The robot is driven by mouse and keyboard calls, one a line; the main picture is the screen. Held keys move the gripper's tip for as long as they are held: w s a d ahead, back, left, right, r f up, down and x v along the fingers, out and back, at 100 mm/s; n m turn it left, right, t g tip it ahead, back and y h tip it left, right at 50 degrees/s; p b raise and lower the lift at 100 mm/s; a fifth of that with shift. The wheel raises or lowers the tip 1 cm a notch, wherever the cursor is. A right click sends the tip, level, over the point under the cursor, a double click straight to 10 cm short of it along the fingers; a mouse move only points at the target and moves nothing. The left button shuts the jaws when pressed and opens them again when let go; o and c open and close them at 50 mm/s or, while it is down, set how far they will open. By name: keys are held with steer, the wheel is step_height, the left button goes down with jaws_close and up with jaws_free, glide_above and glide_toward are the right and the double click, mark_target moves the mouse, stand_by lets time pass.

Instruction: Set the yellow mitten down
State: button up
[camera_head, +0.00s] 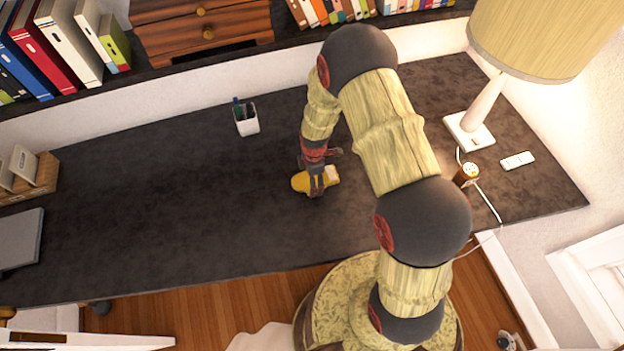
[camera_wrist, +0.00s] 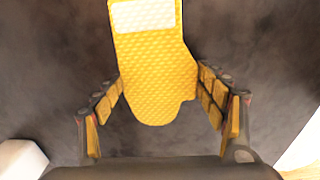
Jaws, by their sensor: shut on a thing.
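The yellow mitten (camera_head: 301,182) is in my gripper (camera_head: 317,182), over the middle of the dark desk (camera_head: 200,220). In the wrist view the quilted mitten (camera_wrist: 156,75) lies between the two fingers of my gripper (camera_wrist: 162,92), with its white cuff patch away from the palm. My gripper is shut on the mitten. The mitten is low over the desk top, but I cannot tell whether it touches it.
A white pen cup (camera_head: 246,121) stands left of my gripper near the back. At the right are a lamp (camera_head: 482,115), a small brown cylinder (camera_head: 466,174) and a white remote-like object (camera_head: 517,160). A grey laptop-like slab (camera_head: 20,238) lies far left. The desk's left middle is clear.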

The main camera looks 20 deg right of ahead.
steer(key=o, duration=1.1)
steer(key=shift+o, duration=0.2)
steer(key=s+r+m+t+p, duration=0.1)
steer(key=s+r+m, duration=0.25)
steer(key=r, duration=1.45)
steer(key=s+r+m+t, duration=0.25)
steer(key=r+m, duration=0.25)
steer(key=r, duration=1.4)
steer(key=s+r+m+t, duration=0.1)
steer(key=s+r+m, duration=0.3)
steer(key=s, duration=0.4)
steer(key=s+d+r+m, duration=0.1)
steer(key=s+r+m, duration=0.4)
steer(key=s, duration=0.3)
steer(key=shift+d+r+t, duration=0.2)
steer(key=shift+r+t, duration=0.15)
steer(key=shift+r, duration=0.5)
